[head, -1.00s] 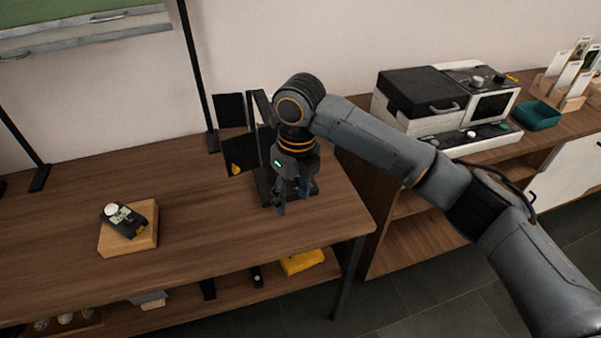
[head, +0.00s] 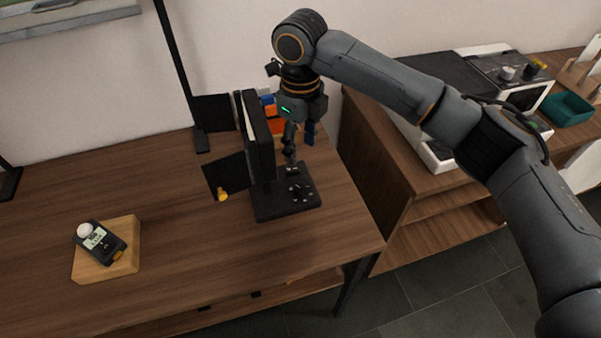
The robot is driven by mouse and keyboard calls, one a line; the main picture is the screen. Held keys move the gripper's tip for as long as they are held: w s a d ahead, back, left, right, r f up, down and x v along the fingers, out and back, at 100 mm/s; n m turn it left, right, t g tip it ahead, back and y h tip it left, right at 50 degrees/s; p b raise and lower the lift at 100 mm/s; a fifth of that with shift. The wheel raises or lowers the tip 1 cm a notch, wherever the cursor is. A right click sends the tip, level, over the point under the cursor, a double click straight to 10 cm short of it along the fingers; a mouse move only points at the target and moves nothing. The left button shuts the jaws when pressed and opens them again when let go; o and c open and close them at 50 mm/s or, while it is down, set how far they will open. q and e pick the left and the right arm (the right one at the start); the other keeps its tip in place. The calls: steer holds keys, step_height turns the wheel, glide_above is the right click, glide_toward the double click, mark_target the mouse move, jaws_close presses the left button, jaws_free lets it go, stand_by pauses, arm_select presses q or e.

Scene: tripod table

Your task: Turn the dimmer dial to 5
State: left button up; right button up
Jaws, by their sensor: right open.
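A black lamp-like device stands at the right end of the wooden table, with an upright panel (head: 258,137) on a flat black base (head: 272,208). A small dark round dial (head: 297,191) with pale marks around it sits on the base; its setting is too small to read. My right gripper (head: 299,147) points down, open and empty, above and behind the dial, apart from it. It hangs over the back of the base. My left gripper is not in view.
A meter with a white dome (head: 101,239) lies on a wooden block (head: 127,270) at left. Black flaps (head: 225,177), a yellow knob (head: 222,195) and a black post (head: 176,75) stand near the panel. The table's middle is clear.

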glide_above(300, 188)
step_height(300, 188, down, 6)
steer(key=shift+d+f, duration=0.1)
steer(key=shift+f, duration=0.05)
step_height(300, 188, down, 7)
steer(key=shift+r, duration=0.15)
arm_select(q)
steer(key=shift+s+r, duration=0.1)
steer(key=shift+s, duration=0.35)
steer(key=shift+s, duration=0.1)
arm_select(e)
steer(key=shift+c, duration=1.2)
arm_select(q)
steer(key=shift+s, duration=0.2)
arm_select(e)
jaws_close()
